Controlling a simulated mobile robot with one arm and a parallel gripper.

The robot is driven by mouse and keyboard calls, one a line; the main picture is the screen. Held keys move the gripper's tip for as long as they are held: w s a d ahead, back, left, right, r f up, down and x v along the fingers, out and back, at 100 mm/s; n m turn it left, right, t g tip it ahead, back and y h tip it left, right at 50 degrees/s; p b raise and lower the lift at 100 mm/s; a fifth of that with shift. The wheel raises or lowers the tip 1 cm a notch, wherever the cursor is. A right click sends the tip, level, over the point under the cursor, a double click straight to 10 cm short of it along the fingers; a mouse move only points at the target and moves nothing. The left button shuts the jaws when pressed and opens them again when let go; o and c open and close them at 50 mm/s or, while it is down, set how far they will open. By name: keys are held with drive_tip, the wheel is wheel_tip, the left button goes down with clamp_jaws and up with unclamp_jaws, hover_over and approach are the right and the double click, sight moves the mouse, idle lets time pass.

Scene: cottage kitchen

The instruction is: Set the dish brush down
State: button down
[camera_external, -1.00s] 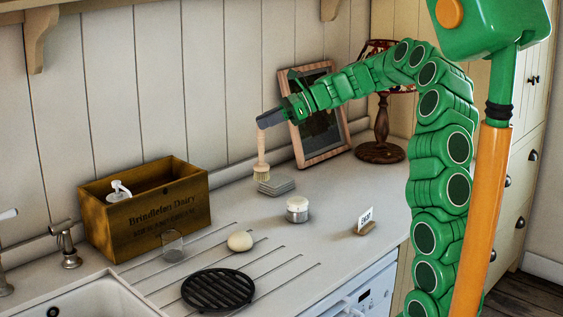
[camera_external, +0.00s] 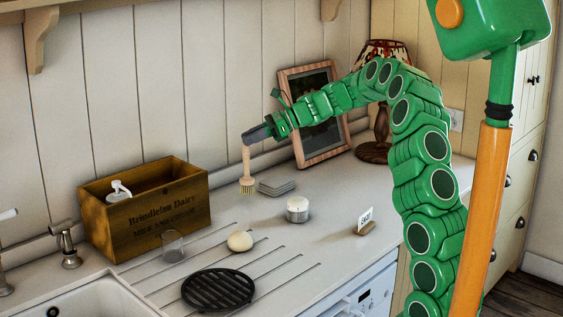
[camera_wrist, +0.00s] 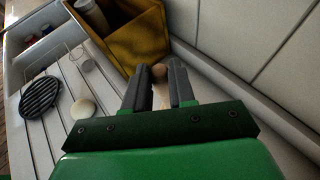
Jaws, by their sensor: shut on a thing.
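The dish brush (camera_external: 246,168) has a pale wooden handle and light bristles. It hangs upright, bristles down, from my gripper (camera_external: 257,135), which is shut on the top of its handle. The bristles are close to the counter (camera_external: 330,205) near the back wall; I cannot tell whether they touch it. In the wrist view my gripper (camera_wrist: 159,88) has its two dark fingers around the brush's handle end (camera_wrist: 159,72); the bristles are hidden there.
A wooden crate (camera_external: 160,222) holding a white pump bottle stands left of the brush. Grey stacked coasters (camera_external: 277,187) lie just to its right. A white-lidded jar (camera_external: 297,209), an egg-like ball (camera_external: 240,241), a glass (camera_external: 172,246) and a black trivet (camera_external: 218,289) stand nearer the front.

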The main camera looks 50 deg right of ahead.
drive_tip(key=shift+w+f, duration=0.2)
drive_tip(key=shift+f, duration=1.55)
drive_tip(key=c, duration=0.9)
unclamp_jaws()
drive_tip(key=shift+f, duration=0.1)
drive_tip(key=shift+c, duration=0.2)
drive_tip(key=shift+d, duration=0.1)
drive_tip(key=v, duration=1.2)
drive_tip(key=shift+s, duration=0.1)
